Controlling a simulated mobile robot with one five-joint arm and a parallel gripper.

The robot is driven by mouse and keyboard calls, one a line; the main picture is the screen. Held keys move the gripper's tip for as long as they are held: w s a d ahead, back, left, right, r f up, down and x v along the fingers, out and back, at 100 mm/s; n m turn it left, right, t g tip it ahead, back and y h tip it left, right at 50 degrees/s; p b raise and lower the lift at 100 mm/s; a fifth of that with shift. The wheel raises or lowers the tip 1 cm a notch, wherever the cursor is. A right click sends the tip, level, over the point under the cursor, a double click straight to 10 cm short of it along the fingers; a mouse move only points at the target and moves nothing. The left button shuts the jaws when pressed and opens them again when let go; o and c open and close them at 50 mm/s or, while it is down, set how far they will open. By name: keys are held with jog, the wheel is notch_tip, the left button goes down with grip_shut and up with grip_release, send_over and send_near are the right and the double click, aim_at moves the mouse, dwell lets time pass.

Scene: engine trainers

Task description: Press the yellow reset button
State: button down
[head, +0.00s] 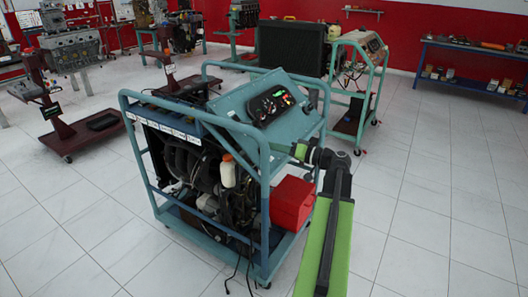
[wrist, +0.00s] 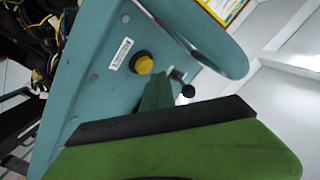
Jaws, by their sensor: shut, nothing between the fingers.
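The yellow button (wrist: 143,63) is round with a dark collar. It sits on the teal panel (wrist: 95,75) of the engine trainer, beside a small white label, in the wrist view. I cannot make it out in the head view. My gripper (wrist: 157,80) is shut and empty, its green fingers pointing at the panel just below the button in the picture. A small gap seems to show between fingertips and button; contact with the panel cannot be told. In the head view my gripper (head: 299,150) is at the right side of the trainer's console (head: 262,108).
A black-knobbed lever (wrist: 187,90) sticks out close to the right of my fingers. The trainer's teal tube frame (head: 265,190) surrounds the engine. A red box (head: 292,203) stands low on it. Another trainer (head: 370,75) is behind. The tiled floor at the right is clear.

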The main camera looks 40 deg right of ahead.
jog(key=shift+w+f, duration=0.3)
jog(key=shift+w, duration=0.05)
jog(key=shift+w+a+f+b, duration=0.15)
jog(key=shift+w+f+b, duration=0.2)
jog(key=shift+b, duration=0.25)
dwell(0.6)
jog(key=shift+s+r, duration=0.1)
jog(key=shift+s+r+p, duration=0.55)
jog(key=shift+p, duration=0.15)
jog(key=s+r+p, duration=0.1)
jog(key=r+p, duration=0.1)
jog(key=s+d+r+p, duration=0.1)
jog(key=s, duration=0.1)
jog(key=shift+s+r+p, duration=0.1)
jog(key=shift+r+p, duration=0.25)
jog(key=shift+r, duration=0.05)
dwell(0.6)
